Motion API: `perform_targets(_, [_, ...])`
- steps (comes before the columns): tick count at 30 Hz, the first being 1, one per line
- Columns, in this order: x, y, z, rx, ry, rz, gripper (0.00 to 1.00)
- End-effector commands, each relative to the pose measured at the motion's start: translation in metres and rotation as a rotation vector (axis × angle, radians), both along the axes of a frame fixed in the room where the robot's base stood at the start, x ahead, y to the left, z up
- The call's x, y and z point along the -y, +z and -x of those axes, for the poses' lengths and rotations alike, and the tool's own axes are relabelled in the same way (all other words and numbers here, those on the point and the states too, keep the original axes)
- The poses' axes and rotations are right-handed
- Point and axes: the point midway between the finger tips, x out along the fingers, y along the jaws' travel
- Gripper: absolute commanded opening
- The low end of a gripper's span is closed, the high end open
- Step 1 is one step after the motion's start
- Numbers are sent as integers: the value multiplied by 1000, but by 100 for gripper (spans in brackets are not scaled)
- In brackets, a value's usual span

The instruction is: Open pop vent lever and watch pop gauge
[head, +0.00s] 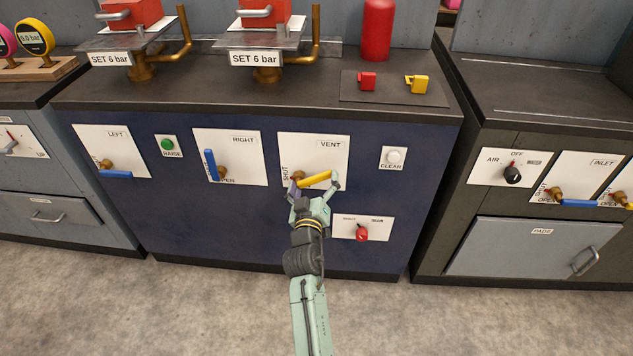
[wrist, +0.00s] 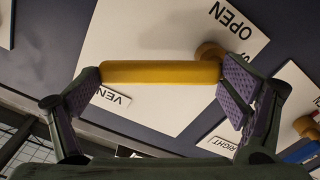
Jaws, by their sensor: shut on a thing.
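The yellow vent lever (head: 317,179) is on the white VENT panel (head: 325,148) on the blue cabinet front. It lies nearly level from its brass pivot, its right end tilted slightly up. SHUT reads along the panel's left side. My gripper (head: 315,185) is at the lever, one finger near the pivot and the other at the free end. In the wrist view, the purple pads sit at both ends of the yellow lever (wrist: 160,72), closed on it lengthwise. OPEN shows on the panel there; in the head view my gripper covers that area. No gauge dial is readable.
The blue-levered RIGHT panel (head: 230,145) is left of the vent, the red-knob panel (head: 362,228) below right. Pink and yellow round items (head: 36,38) stand at far left. Floor in front is clear.

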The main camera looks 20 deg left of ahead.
Motion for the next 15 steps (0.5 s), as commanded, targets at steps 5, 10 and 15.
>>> perform_targets(5, [-6, 13, 0, 51, 0, 159, 41])
perform_targets(10, [-12, 20, 2, 97, 0, 315, 41])
perform_targets(15, [-20, 24, 4, 141, -1, 469, 41])
